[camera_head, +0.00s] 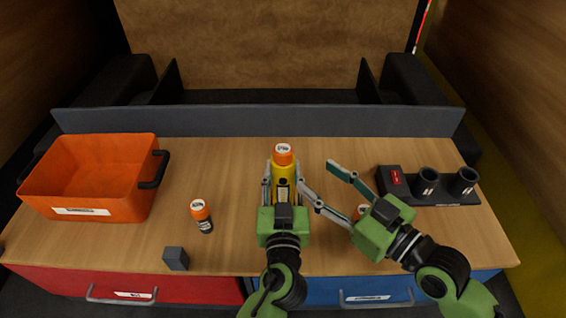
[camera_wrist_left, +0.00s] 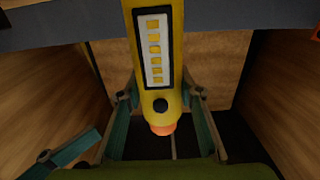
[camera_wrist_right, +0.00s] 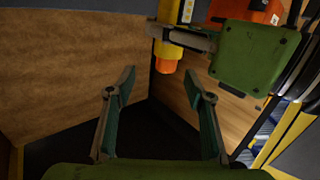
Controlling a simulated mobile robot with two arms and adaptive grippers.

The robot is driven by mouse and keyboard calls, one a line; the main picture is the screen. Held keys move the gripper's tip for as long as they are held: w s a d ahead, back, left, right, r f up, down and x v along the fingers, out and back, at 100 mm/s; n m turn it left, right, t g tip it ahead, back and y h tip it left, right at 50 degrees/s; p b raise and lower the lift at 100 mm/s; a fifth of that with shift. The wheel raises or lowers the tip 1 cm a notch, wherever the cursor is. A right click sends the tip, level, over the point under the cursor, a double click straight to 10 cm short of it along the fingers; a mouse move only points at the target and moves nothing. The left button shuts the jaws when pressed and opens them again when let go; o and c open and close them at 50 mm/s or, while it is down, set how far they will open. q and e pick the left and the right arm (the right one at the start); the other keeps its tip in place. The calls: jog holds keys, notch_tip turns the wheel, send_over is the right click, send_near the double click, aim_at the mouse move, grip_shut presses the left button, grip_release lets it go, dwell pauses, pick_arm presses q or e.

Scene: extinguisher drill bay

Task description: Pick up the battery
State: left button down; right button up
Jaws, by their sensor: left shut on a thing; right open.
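A small dark battery with an orange, white-labelled top (camera_head: 203,218) stands upright on the table left of my left gripper. A similar orange top (camera_head: 361,211) shows beside my right gripper's palm, mostly hidden by it. My left gripper (camera_head: 282,180) is shut on a yellow cylinder (camera_head: 283,171) with an orange, white-labelled top, held upright. In the left wrist view this cylinder (camera_wrist_left: 155,55) shows a windowed panel, a black button and an orange end. My right gripper (camera_head: 318,174) is open and empty just right of the cylinder; the cylinder also shows in the right wrist view (camera_wrist_right: 168,48).
An orange bin (camera_head: 130,205) with a black handle stands at the left. A dark block (camera_head: 175,258) lies near the front edge. A black holder (camera_head: 424,198) with two cups and a red display is at the right. Red and blue drawers are below the tabletop.

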aim_at(290, 158)
jog(key=shift+m, duration=0.3)
jog(key=w+a, duration=0.2)
jog(key=a, duration=0.1)
jog(key=w+a+r, duration=0.1)
jog(key=a, duration=0.1)
jog(key=x, duration=0.5)
jog(key=shift+w+d+r, duration=0.15)
jog(key=shift+w, duration=0.05)
jog(key=c, duration=1.3)
